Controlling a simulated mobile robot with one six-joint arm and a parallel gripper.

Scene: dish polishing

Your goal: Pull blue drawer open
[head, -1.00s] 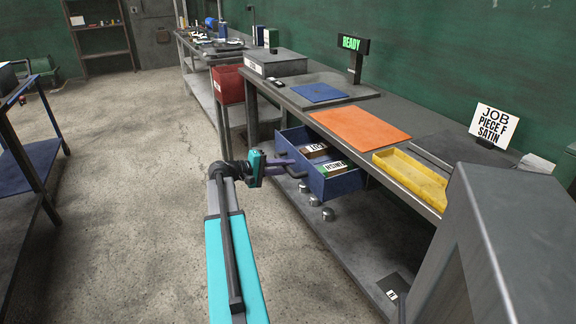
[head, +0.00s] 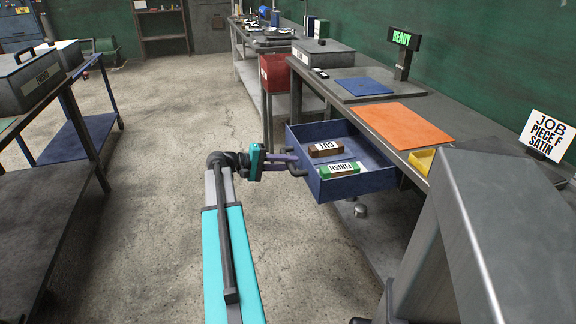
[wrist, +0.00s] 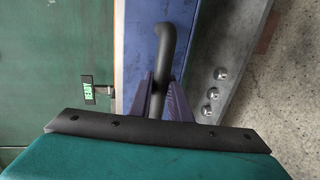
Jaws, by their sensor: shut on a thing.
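The blue drawer (head: 345,187) stands pulled out from under the bench top in the head view. Inside it lie a brown block marked CUT (head: 326,149) and a green block marked FINISH (head: 340,169). My gripper (head: 291,160) is at the drawer's front, shut on its dark bar handle (head: 297,171). In the wrist view the curved handle (wrist: 168,45) runs between my two purple fingers (wrist: 158,97), with the blue drawer front (wrist: 138,50) behind it. The fingers hide part of the handle.
The bench top holds an orange mat (head: 404,125), a blue mat (head: 364,86) and a yellow tray (head: 421,160). A red bin (head: 274,73) hangs beyond the drawer. Another bench (head: 45,165) stands at left. Open concrete floor (head: 170,120) lies between.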

